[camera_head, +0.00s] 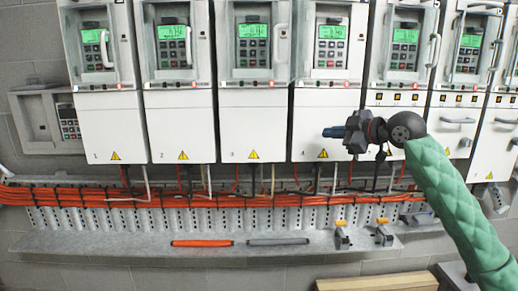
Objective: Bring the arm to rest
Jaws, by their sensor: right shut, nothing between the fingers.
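My right arm, in a green quilted sleeve, comes in from the lower right of the head view. My right gripper (334,132) points left, shut and empty, in front of the white lower panel of the drive marked 4 (312,112). It hides part of that panel and the edge of the panel to its right. I cannot tell whether it touches the panel. My left gripper is not in the view.
A row of white drives with green screens hangs on the grey wall. Below runs a perforated duct with orange cables (200,197). A shelf (110,243) bears an orange bar (202,243), a grey bar (278,241) and two orange-tipped tools (342,237). Wooden boards (375,283) lie below.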

